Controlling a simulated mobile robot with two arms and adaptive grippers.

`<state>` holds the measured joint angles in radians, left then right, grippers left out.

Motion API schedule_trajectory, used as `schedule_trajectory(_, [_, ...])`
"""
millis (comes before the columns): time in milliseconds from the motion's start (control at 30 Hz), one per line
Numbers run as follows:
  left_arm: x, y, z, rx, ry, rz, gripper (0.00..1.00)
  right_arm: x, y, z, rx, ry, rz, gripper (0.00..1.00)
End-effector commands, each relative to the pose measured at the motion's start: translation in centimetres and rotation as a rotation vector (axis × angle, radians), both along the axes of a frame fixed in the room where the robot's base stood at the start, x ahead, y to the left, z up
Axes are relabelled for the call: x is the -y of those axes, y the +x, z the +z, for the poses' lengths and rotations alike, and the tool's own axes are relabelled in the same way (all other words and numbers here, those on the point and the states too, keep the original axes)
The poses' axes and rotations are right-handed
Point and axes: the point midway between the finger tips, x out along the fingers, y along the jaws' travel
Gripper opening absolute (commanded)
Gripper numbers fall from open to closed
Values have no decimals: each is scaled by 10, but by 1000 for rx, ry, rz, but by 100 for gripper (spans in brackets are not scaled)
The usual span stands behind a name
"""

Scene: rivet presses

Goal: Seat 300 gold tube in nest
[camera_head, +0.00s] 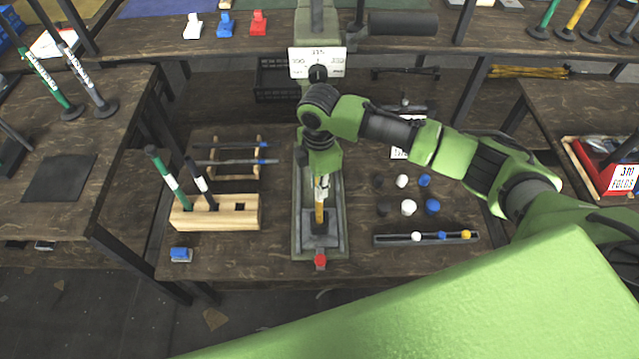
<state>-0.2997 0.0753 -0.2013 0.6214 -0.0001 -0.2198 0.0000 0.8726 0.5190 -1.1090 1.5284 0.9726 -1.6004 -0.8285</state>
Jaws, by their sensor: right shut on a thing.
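The gold tube (319,214) stands about upright over the press base in the middle of the bench. My right gripper (321,188) comes down from above and is shut on the tube's upper part. The tube's lower end is at the dark nest block (320,241) on the press bed. I cannot tell whether it is inside the nest or just above it. My arm hides part of the press (303,230) behind the tube. My left gripper is not in view.
A wooden rack (235,217) with green and black tubes stands left of the press. A red knob (320,261) is at the press front. Right are loose caps (408,207) and a dark tray (390,240).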

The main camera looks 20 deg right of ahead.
Motion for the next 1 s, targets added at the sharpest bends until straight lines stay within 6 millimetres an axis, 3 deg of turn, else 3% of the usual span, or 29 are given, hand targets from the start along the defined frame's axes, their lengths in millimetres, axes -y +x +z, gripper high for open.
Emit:
schedule_trajectory(200, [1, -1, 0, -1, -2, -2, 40, 0, 0, -2, 0, 0, -1, 0])
schedule_trajectory(233, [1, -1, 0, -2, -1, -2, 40, 0, 0, -3, -1, 0, -1, 17])
schedule_trajectory(300, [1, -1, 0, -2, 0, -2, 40, 0, 0, -2, 0, 0, -1, 31])
schedule_trajectory(700, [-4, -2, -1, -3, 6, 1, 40, 0, 1, 2, 1, 0, 0, 31])
schedule_trajectory(867, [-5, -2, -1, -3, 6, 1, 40, 0, 1, 25, 3, 1, -1, 31])
schedule_trajectory(1000, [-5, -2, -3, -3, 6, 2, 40, 0, 1, 56, 4, 1, 0, 31])
